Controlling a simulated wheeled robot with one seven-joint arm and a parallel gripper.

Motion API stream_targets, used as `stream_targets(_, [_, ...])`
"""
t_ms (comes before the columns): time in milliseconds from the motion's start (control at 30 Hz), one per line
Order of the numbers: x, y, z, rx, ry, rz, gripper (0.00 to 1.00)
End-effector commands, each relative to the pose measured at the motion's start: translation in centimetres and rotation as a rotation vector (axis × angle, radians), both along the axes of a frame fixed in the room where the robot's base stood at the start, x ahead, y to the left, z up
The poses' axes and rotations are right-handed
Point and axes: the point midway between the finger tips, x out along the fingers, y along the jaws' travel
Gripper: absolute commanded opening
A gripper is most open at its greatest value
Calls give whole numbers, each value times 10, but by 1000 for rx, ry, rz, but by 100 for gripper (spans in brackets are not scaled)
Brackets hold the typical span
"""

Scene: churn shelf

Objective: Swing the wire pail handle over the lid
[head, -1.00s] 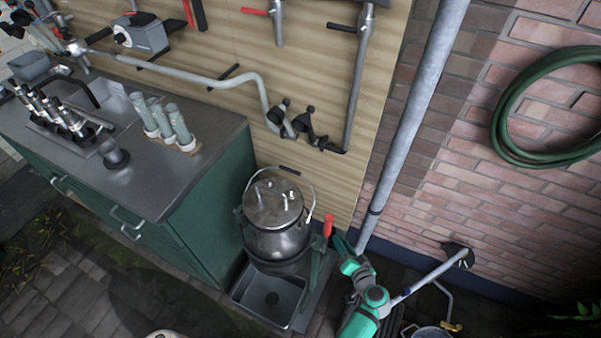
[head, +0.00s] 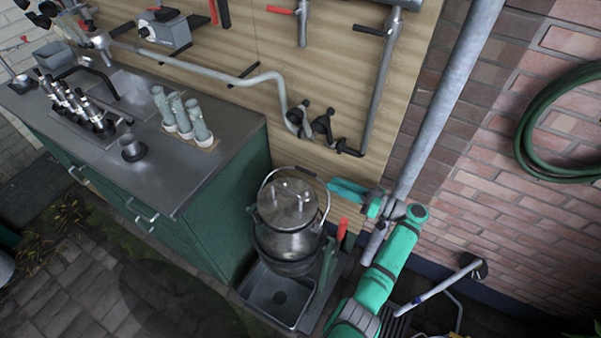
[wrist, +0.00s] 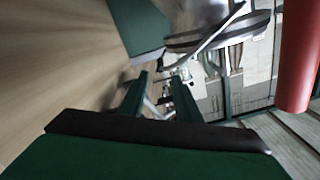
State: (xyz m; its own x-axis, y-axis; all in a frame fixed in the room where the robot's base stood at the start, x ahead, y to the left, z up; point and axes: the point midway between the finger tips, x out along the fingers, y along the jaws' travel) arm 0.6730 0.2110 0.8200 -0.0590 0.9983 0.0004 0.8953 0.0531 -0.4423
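The metal pail (head: 285,243) stands upright with its round lid (head: 287,212) on top. Its wire handle (head: 323,186) is raised behind the lid, arching over the back and right. My gripper (head: 336,188) is just right of the handle, at about its height, pointing left. In the wrist view the two green fingers (wrist: 160,98) are apart, with nothing clearly between them. A thin grey bar, seemingly the handle (wrist: 212,42), crosses in front of the lid edge (wrist: 220,32) beyond the fingertips. I cannot tell whether a finger touches it.
A red lever grip (head: 342,229) stands right of the pail, close to my arm; it is large in the wrist view (wrist: 297,50). A metal tray (head: 262,308) lies in front. The green cabinet (head: 225,205) is left, the wooden panel (head: 350,90) behind, and a grey pipe (head: 440,120) right.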

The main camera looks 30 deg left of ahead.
Motion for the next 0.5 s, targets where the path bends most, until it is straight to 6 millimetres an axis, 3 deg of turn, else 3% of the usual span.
stream_targets(167, [-2, 17, 0, 1, -2, 4, 30])
stream_targets(500, [-5, 74, -1, -1, 0, 0, 30])
